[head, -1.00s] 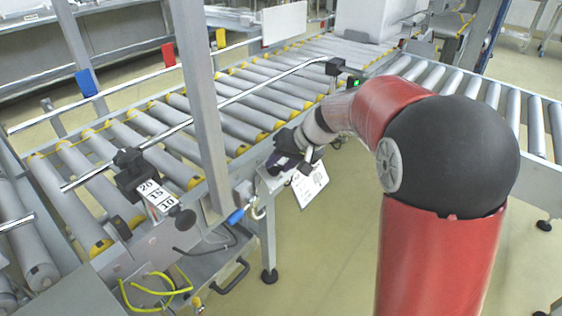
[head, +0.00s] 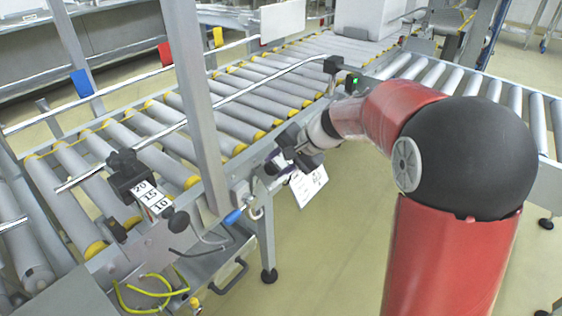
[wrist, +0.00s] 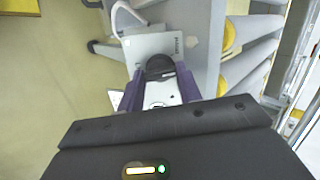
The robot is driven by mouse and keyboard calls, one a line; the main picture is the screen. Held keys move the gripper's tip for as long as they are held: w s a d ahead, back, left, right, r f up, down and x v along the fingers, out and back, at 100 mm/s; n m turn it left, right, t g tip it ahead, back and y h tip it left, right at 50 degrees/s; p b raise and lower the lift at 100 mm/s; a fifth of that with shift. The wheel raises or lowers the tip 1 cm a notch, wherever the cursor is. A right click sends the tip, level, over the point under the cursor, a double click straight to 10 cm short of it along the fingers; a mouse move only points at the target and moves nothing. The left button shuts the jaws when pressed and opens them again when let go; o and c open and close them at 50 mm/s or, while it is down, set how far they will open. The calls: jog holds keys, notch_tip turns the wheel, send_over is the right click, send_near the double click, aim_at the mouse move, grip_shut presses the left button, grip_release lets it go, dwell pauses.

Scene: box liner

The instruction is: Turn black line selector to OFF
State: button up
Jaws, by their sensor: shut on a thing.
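The black line selector (wrist: 160,66) is a round dark knob on a grey plate (wrist: 150,44), seen at the upper middle of the wrist view. My gripper (wrist: 160,86) is shut on it, with one purple-padded finger on either side. The fingers hide part of the knob, and I cannot read which position it points to. In the head view my gripper (head: 274,165) is at the side of the conveyor frame, above a hanging white tag. The selector itself is hidden there by the gripper.
A roller conveyor (head: 220,135) runs behind the gripper, with a grey upright post (head: 195,100) to the left. A white tag (head: 309,184) hangs just below the gripper. A blue-ended fitting (head: 233,216) sits to its lower left.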

jog(key=shift+r+m, duration=0.25)
jog(key=shift+m, duration=0.25)
jog(key=shift+s, duration=0.1)
jog(key=o, duration=1)
jog(key=shift+s+a, duration=0.2)
jog(key=shift+w+d, duration=0.1)
jog(key=shift+w+d+f, duration=0.15)
jog(key=shift+w+d, duration=0.05)
